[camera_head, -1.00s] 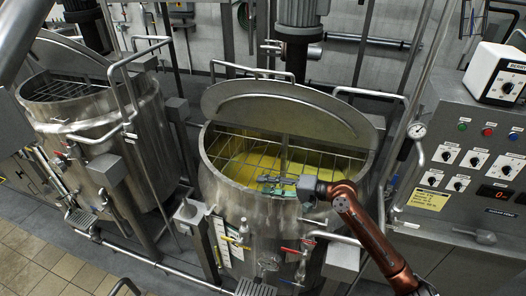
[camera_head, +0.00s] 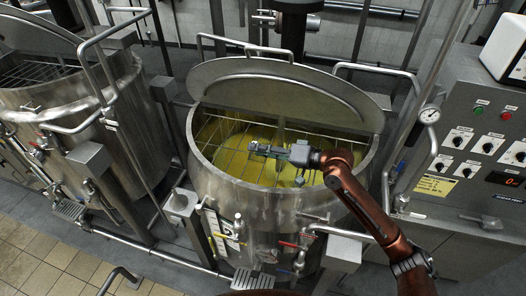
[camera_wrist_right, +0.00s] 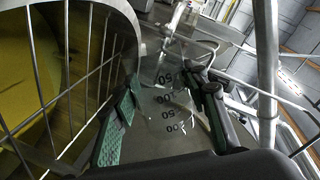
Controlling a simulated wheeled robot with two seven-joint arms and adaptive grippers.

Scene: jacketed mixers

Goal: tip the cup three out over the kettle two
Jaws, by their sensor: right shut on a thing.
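Kettle two (camera_head: 215,185) is the steel kettle in the middle of the head view. Its lid is raised, and yellow contents show beneath a bar grid. My right gripper (camera_head: 275,151) is over the open mouth, pointing left above the grid. In the right wrist view, the right gripper (camera_wrist_right: 165,110) is shut on cup three (camera_wrist_right: 168,95), a clear cup with dark volume marks. The kettle's grid and yellow contents lie at the left of that view. The cup is hard to make out in the head view; its exact tilt and contents cannot be told. My left gripper is out of view.
The raised lid (camera_head: 285,95) stands behind the mouth. Another steel kettle (camera_head: 75,110) is at the left. A control panel (camera_head: 480,150) with knobs and a pressure gauge (camera_head: 429,115) stand at the right. Pipes and handrails surround the kettles.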

